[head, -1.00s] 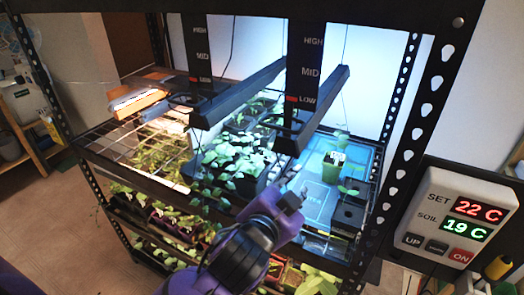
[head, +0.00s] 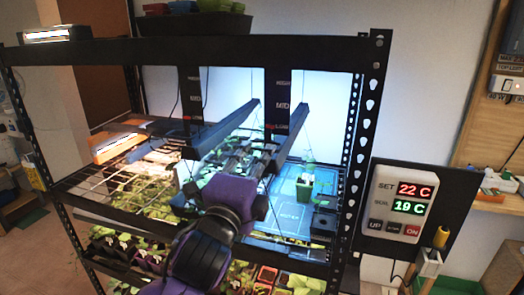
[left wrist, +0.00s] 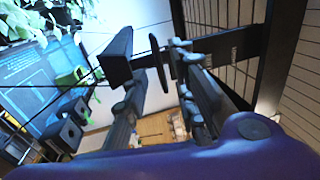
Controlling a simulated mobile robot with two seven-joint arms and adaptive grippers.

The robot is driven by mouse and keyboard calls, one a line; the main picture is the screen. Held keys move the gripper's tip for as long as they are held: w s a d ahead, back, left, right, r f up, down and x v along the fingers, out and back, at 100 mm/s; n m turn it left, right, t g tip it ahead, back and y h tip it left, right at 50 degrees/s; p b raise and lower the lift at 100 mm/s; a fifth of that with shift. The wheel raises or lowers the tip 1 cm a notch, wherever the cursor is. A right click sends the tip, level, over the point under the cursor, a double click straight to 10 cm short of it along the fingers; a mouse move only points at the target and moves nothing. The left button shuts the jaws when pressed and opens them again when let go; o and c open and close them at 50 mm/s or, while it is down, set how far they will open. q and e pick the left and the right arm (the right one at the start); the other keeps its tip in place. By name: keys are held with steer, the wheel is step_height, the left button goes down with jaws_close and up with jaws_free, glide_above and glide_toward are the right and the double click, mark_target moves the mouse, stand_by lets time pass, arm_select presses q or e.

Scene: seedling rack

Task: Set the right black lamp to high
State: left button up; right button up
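The right black lamp (head: 289,138) hangs over the right side of the rack's upper shelf. Its dark scale plate (head: 278,100) carries a red mark low down, near its bottom. My left gripper (head: 266,160) is at the lamp's near end, partly hidden by my purple wrist. In the left wrist view the gripper (left wrist: 155,78) has its fingers apart. The black lamp end (left wrist: 115,58) and a thin dark handle (left wrist: 159,62) show between or just beyond the fingertips. I cannot tell whether they touch. My right gripper is not in view.
The left black lamp (head: 222,129) hangs close by on the left. Seedlings and a green pot (head: 304,186) stand below on the shelf. The rack's perforated post (head: 368,110) and a heater control box (head: 398,203) are at the right.

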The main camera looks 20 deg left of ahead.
mark_target(261, 150)
arm_select(q)
steer(key=w, duration=0.1)
steer(key=w+r, duration=0.1)
steer(key=w, duration=0.1)
steer(key=shift+w, duration=0.15)
steer(key=shift+w+f, duration=0.1)
steer(key=shift+w, duration=0.3)
jaws_close()
